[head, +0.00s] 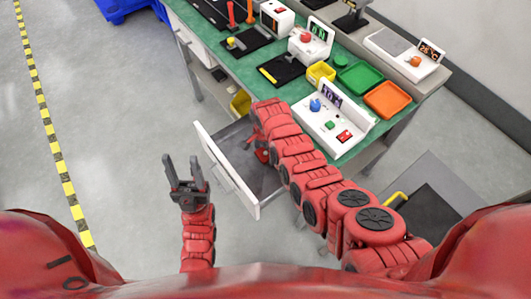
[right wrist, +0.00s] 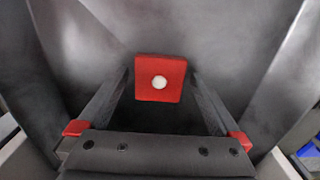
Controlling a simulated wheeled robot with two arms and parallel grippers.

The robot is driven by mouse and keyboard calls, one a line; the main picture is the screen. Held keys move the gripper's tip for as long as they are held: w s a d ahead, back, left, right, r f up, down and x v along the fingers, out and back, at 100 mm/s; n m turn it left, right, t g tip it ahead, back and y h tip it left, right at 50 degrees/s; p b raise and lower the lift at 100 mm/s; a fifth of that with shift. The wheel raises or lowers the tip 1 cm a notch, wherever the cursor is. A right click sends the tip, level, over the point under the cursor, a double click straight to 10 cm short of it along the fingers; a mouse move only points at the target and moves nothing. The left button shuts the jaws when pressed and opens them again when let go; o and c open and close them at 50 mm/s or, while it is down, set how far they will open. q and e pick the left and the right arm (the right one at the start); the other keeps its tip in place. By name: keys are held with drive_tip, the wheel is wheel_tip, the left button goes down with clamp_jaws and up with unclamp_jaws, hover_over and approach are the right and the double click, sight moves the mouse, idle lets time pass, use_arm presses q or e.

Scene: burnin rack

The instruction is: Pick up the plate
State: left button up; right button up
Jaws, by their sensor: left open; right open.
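The plate (right wrist: 160,92) is a small red square with a white round spot, seen in the right wrist view against the grey inside of the open drawer (head: 228,183). My right gripper (right wrist: 157,76) is open, its two fingers on either side of the plate in that view; I cannot tell whether they touch it. In the head view my right arm reaches down over the drawer and mostly hides its gripper. My left gripper (head: 183,164) is open and empty, left of the drawer above the floor.
The drawer's white front (head: 225,170) stands between my two grippers. The floor at left is clear.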

drive_tip(key=c, duration=1.2)
drive_tip(key=shift+c, duration=0.2)
